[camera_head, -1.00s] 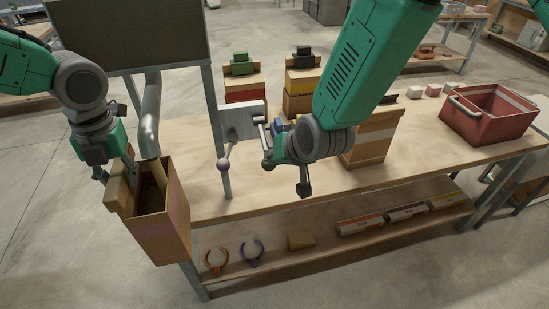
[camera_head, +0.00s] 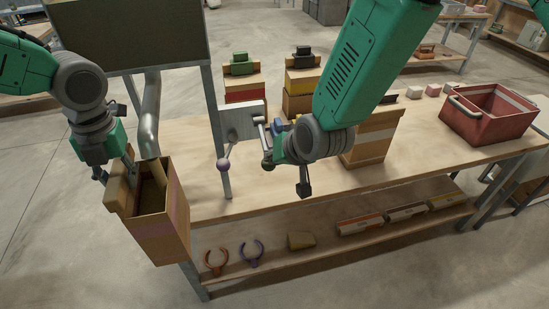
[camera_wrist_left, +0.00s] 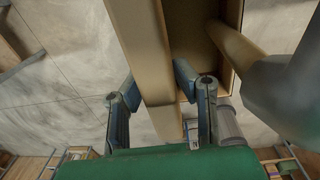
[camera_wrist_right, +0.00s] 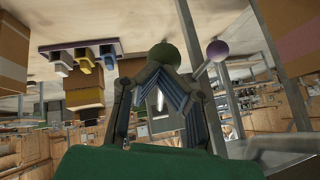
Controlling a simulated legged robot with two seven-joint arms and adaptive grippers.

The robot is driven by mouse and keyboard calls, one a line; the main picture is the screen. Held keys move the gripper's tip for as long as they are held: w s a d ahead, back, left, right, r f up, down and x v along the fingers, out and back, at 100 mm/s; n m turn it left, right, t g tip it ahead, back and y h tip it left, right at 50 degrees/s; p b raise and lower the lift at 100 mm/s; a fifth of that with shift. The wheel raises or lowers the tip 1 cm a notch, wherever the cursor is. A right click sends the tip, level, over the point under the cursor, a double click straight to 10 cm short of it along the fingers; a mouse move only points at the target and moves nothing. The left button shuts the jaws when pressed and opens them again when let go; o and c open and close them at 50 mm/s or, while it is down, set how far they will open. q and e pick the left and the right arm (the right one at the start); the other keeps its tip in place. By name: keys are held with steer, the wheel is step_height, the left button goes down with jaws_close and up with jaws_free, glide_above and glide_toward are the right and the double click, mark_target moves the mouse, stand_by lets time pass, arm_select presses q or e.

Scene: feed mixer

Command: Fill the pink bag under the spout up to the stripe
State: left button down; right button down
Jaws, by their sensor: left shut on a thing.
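The tan bag (camera_head: 160,238) with a faint pink band on its side hangs open under the grey metal spout (camera_head: 149,125). My left gripper (camera_head: 122,172) is shut on its near-left rim; the left wrist view shows the bag wall (camera_wrist_left: 148,60) between the fingers. A tan stream (camera_wrist_left: 232,46) runs from the spout into the bag and also shows in the head view (camera_head: 158,173). The fill level is hard to make out. My right gripper (camera_wrist_right: 160,75) has its fingertips together just beside a green knob (camera_wrist_right: 164,54).
The hopper (camera_head: 130,35) stands above the spout. Boxes with coloured bands, including one (camera_head: 372,140) behind my right arm, stand on the wooden bench (camera_head: 300,200). A red crate (camera_head: 490,120) is at right. The lower shelf holds two ring clips (camera_head: 252,254) and a tan block (camera_head: 300,240).

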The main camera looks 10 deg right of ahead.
steer(key=shift+r, duration=0.1)
stand_by(0.3)
arm_select(q)
steer(key=shift+w, duration=0.1)
arm_select(e)
steer(key=s+f+v, duration=0.1)
steer(key=v, duration=1.1)
steer(key=shift+s+d+r, duration=0.25)
steer(key=shift+d+r, duration=0.05)
steer(key=shift+d, duration=0.05)
steer(key=shift+f, duration=0.1)
stand_by(0.7)
